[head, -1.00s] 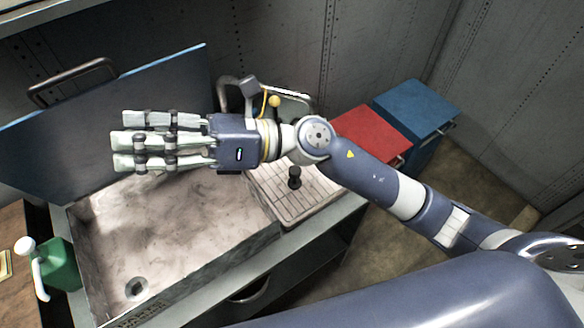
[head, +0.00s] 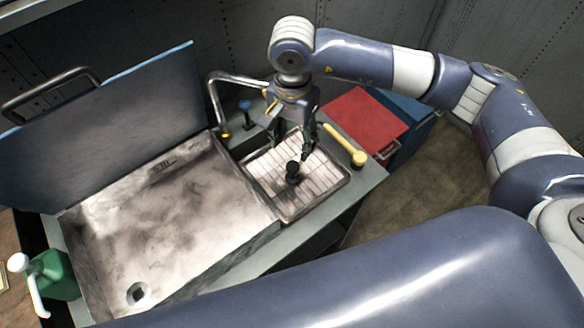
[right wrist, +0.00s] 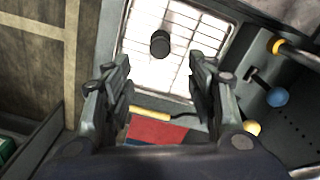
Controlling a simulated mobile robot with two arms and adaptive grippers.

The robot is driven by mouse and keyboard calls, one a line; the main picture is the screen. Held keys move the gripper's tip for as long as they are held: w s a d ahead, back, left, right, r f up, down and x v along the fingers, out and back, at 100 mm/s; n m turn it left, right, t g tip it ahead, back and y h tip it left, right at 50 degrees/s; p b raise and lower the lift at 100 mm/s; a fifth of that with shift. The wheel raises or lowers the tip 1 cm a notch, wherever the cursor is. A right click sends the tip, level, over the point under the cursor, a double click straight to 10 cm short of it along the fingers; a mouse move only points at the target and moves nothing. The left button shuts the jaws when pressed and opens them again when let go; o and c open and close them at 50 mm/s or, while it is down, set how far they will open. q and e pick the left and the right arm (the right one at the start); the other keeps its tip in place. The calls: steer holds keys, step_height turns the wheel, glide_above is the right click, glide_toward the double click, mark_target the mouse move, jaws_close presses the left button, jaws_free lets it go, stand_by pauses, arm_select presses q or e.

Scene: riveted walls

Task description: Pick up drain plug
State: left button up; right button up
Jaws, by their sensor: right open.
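The black drain plug (head: 293,172) stands on the ribbed drainboard (head: 290,207) to the right of the sink basin (head: 170,225). My right gripper (head: 294,140) points down over the back part of the drainboard, close behind the plug. In the right wrist view the plug (right wrist: 160,43) lies beyond the open fingertips, roughly centred between them. The right gripper (right wrist: 160,72) is empty, with nothing between its fingers. My left gripper is not in view.
A curved faucet (head: 213,92) and a blue knob (head: 245,106) stand behind the sink. A yellow-handled tool (head: 341,139) lies right of the drainboard. A red box (head: 365,118) is farther right, and a green bottle (head: 57,275) stands at the left.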

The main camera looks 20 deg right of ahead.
mark_target(293, 166)
step_height(293, 166, down, 8)
steer(key=shift+p, duration=1.2)
step_height(293, 166, down, 4)
steer(key=shift+p, duration=0.85)
steer(key=shift+f, duration=0.55)
jaws_close()
